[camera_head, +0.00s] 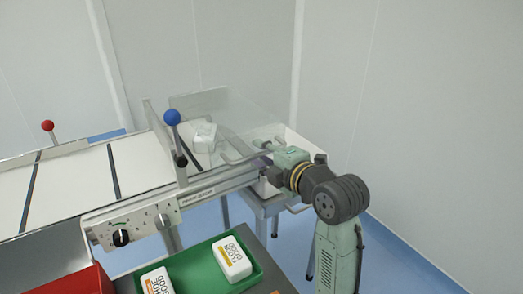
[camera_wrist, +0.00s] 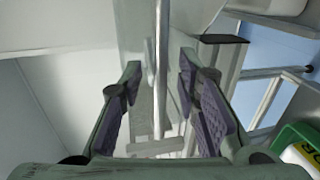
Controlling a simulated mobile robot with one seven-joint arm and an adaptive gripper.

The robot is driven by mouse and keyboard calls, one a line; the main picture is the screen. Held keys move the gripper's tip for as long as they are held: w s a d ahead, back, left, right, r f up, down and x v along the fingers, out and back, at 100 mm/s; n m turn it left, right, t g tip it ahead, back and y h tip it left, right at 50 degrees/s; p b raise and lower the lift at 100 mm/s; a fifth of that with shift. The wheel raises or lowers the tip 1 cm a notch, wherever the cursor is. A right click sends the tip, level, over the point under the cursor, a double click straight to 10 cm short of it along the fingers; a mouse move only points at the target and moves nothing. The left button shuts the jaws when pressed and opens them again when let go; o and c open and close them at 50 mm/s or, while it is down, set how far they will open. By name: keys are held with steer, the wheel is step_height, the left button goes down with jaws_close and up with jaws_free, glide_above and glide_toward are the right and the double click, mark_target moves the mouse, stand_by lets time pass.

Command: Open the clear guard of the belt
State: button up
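The clear guard (camera_head: 235,105) is a see-through panel over the right end of the white belt (camera_head: 140,160). A pale bar (camera_head: 232,158), apparently its handle, shows along the guard's lower front. My gripper (camera_head: 262,149) is at the bar's right end, partly hidden by my wrist in the head view. In the wrist view, my gripper (camera_wrist: 160,90) has its purple-padded fingers spread apart. A thin pale bar (camera_wrist: 161,60) runs between them, with gaps on both sides. I cannot tell its depth relative to the fingertips. A white pack (camera_head: 204,137) shows through the guard.
A blue-knobbed lever (camera_head: 172,118) stands left of the guard; a red-knobbed lever (camera_head: 48,126) is farther left. A control panel with a black knob (camera_head: 121,238) is on the front rail. A green tray (camera_head: 198,270) with white packs and a red bin (camera_head: 75,281) are in front.

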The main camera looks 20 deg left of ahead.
steer(key=shift+w+a, duration=0.15)
steer(key=shift+a, duration=0.1)
steer(key=shift+c, duration=0.5)
jaws_close()
stand_by(0.4)
